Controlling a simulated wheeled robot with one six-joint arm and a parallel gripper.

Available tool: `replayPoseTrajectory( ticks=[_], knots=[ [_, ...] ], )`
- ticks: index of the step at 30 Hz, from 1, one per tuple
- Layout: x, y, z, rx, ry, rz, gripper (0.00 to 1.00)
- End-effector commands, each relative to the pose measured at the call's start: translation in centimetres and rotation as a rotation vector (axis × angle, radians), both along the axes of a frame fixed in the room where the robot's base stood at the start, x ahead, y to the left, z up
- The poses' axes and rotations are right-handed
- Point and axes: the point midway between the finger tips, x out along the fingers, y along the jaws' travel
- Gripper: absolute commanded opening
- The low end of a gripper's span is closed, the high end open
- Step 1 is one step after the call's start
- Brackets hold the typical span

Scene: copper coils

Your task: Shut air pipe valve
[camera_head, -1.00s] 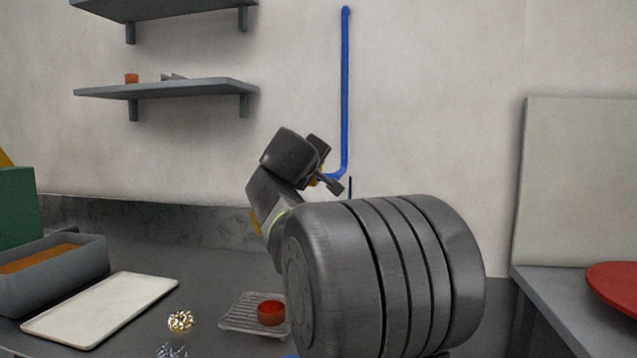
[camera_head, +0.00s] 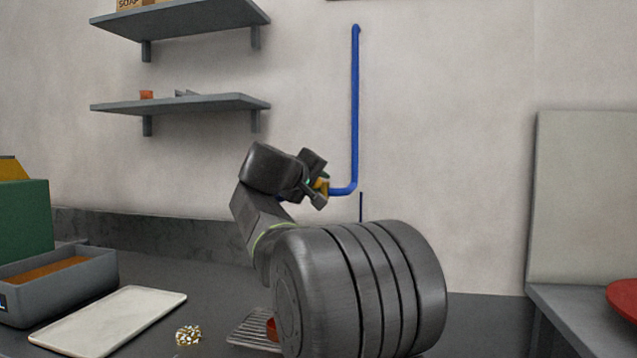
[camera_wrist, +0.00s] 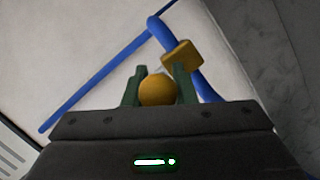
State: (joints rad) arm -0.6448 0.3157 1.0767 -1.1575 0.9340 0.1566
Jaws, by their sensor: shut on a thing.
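The blue air pipe (camera_head: 355,110) runs down the wall and bends left at its lower end, near my gripper (camera_head: 318,192). In the wrist view the pipe (camera_wrist: 95,82) shows its bend, with a yellow valve body (camera_wrist: 182,55) on it. A rounded yellow valve part (camera_wrist: 157,90) sits between the two green fingers of my gripper (camera_wrist: 157,88). The fingers are closed against its sides. In the head view my wrist hides most of the valve; only a bit of yellow (camera_head: 321,185) shows.
Two grey shelves, the lower one (camera_head: 180,103) carrying small items, hang left of the pipe. On the counter are a grey bin (camera_head: 60,295), a white board (camera_head: 110,320), a coil (camera_head: 188,334) and a rack (camera_head: 250,330). A red round thing (camera_head: 624,300) lies at right.

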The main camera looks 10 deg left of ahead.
Motion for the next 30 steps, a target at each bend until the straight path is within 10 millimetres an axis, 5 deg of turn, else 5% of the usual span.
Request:
replayPoseTrajectory(
  ticks=[3,4,5,17,30],
  knots=[
    [0.0,0.1,0.2,0.001,-0.004,0.004,0.00],
    [0.0,0.1,0.2,0.001,-0.004,0.004,0.26],
    [0.0,0.1,0.2,0.001,-0.004,0.003,0.32],
    [-0.7,0.2,0.3,0.000,-0.001,0.003,0.33],
    [-9.6,2.2,2.4,0.001,-0.003,0.008,0.33]
  ],
)
